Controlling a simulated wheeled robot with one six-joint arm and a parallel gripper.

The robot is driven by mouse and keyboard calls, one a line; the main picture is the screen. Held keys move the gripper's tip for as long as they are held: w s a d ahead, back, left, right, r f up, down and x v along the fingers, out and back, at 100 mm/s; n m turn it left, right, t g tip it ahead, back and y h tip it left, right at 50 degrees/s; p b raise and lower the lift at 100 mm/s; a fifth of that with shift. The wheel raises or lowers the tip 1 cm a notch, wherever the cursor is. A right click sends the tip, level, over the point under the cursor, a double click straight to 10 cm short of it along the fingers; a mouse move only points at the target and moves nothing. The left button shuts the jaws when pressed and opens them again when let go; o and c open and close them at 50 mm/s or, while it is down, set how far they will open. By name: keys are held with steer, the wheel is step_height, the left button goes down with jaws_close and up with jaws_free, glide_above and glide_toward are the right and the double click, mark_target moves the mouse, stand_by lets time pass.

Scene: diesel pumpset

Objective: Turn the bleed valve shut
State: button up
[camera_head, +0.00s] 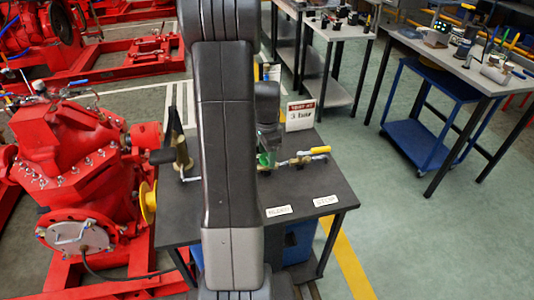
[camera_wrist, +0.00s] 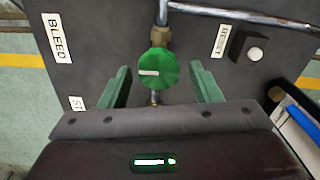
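The bleed valve's green round knob (camera_wrist: 158,68) sits on a brass fitting at the end of a metal pipe in the wrist view. A small white mark lies across the knob. My gripper (camera_wrist: 161,78) is open, with one green finger on each side of the knob and a visible gap on both sides. Nothing is held. I cannot tell whether the fingers are level with the knob in height. In the head view a little of the green knob (camera_head: 264,160) shows beside my arm, which hides most of the gripper and part of the bench.
The dark bench (camera_head: 330,180) carries a yellow-handled valve (camera_head: 320,150) and a sign (camera_head: 300,115). A BLEED label (camera_wrist: 57,37), a RESET label (camera_wrist: 219,40) and a black box with a white button (camera_wrist: 255,54) lie near the knob. Red pump machinery (camera_head: 75,160) stands left.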

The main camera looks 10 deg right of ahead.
mark_target(267, 157)
steer(key=shift+r, duration=0.1)
step_height(267, 157, up, 14)
steer(key=shift+f, duration=0.2)
stand_by(0.4)
steer(key=shift+f, duration=0.1)
step_height(267, 157, down, 14)
steer(key=shift+r, duration=0.15)
stand_by(0.5)
stand_by(0.3)
